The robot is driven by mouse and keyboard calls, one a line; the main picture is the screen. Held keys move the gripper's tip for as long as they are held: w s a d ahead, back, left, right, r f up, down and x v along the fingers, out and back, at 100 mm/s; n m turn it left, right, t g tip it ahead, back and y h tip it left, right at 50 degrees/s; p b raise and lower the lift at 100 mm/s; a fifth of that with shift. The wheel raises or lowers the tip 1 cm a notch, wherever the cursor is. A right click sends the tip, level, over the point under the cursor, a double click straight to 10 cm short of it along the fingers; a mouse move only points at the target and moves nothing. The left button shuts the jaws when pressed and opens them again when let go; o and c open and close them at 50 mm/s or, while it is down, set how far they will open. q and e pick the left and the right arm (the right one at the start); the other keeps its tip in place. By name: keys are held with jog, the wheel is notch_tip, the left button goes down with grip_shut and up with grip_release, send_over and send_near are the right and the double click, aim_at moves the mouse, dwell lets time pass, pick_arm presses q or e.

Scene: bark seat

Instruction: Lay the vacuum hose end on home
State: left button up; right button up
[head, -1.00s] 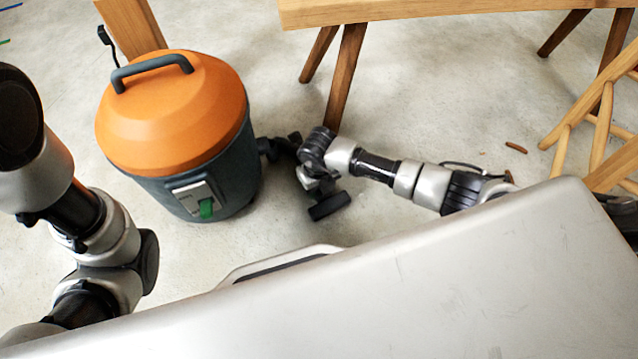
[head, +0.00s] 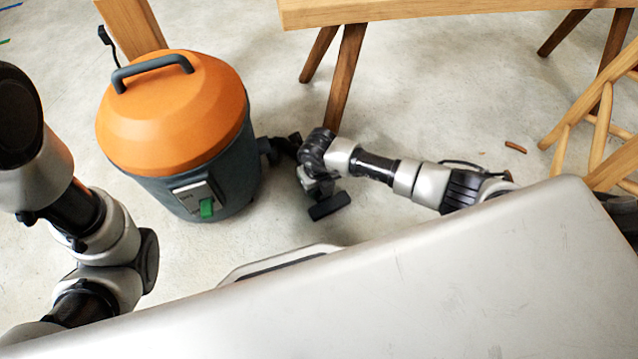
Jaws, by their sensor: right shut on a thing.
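The vacuum (head: 180,115) stands upright on the floor at left, with an orange lid and a dark grey body. A dark ribbed piece (head: 316,148), which looks like the hose, is bunched just right of the body, by a dark port on its side. My right gripper (head: 311,180) is low beside the vacuum and shut on the hose end. A dark flat bar (head: 330,206) sits just below; I cannot tell whether it is a nozzle or part of my gripper. My left arm shows at the left edge, its gripper out of view. I cannot make out "home".
A wooden bench (head: 450,10) with splayed legs stands behind my right arm. A wooden spindled piece (head: 600,110) is at the right edge. A small brown scrap (head: 516,147) lies on the floor (head: 430,100). Floor is clear between the vacuum and the bench legs.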

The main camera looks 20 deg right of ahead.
jog(key=shift+f, duration=0.1)
jog(key=o, duration=1.4)
jog(key=shift+c, duration=0.2)
notch_tip(320, 180, up, 7)
jog(key=p, duration=0.7)
